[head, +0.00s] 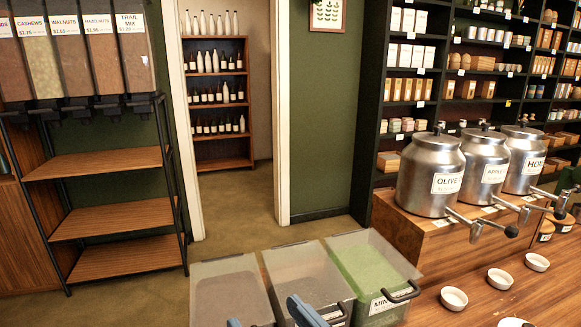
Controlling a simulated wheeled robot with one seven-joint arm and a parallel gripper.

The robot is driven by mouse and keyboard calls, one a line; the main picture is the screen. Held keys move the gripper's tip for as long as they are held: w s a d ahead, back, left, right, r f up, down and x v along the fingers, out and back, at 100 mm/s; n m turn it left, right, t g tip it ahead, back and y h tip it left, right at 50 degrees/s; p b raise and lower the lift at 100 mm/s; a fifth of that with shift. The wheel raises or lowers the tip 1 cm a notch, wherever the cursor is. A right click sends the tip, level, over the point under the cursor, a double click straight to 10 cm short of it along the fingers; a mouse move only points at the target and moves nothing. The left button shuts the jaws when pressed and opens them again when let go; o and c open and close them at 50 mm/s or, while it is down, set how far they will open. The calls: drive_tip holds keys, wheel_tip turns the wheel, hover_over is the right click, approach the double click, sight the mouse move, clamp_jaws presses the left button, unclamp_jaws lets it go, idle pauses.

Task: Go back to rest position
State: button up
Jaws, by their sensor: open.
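Two blue-grey parts at the bottom edge of the head view look like the fingers of my gripper (264,310). They are apart, with nothing seen held between them, and the rest of the gripper is cut off by the frame. They show in front of the left bin (228,265) and middle bin (300,258), both clear-walled. The right bin (370,258) holds something green and has a label starting "MIN". Whether the fingers touch a bin cannot be told.
Several metal pump buckets, including the olive one (430,175), stand on a wooden block (440,240) at right. Small white bowls, one nearest the bins (454,298), sit on the counter (545,295). Empty wooden shelves (115,220) stand left. Floor (240,205) behind the bins is clear.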

drive_tip(key=s+d+f+m+h, duration=0.4)
drive_tip(key=s+d+f+h, duration=0.15)
drive_tip(key=s+d, duration=0.5)
drive_tip(key=s+d+f+m+h, duration=0.35)
drive_tip(key=s+d+f, duration=0.3)
drive_tip(key=s, duration=0.65)
drive_tip(key=s+d+r+n, duration=0.2)
drive_tip(key=s+d, duration=0.4)
drive_tip(key=s, duration=0.1)
drive_tip(key=shift+s+d+r, duration=0.2)
drive_tip(key=shift+d+r, duration=0.1)
drive_tip(key=shift+c, duration=0.2)
